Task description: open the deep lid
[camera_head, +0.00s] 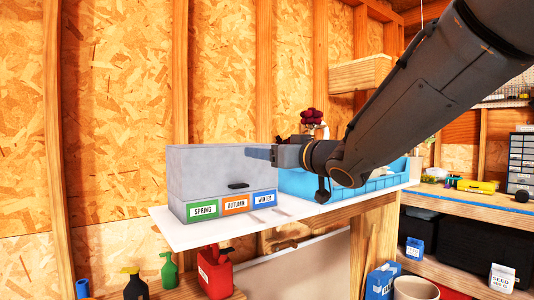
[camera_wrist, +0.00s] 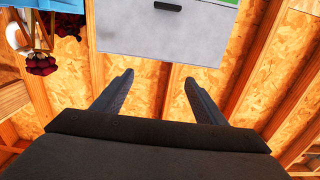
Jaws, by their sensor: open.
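A grey box with a deep grey lid (camera_head: 215,172) stands at the left end of the white-topped bench. The lid has a small black handle (camera_head: 238,185) low on its front and looks closed, though its seam is hard to see. Spring, autumn and winter labels run along the box's lower front. In the wrist view the grey lid face (camera_wrist: 170,35) and its black handle (camera_wrist: 168,6) show at the top, beyond my fingertips. My gripper (camera_head: 258,152) overlaps the lid's upper right corner in the head view. Its fingers (camera_wrist: 158,77) are apart, with nothing between them.
A blue crate (camera_head: 345,187) stands right of the box, behind my arm; dark red flowers (camera_head: 312,116) rise behind it. The white bench top (camera_head: 185,235) has a narrow clear strip in front. A red can (camera_head: 215,272) stands below. The board wall is close behind.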

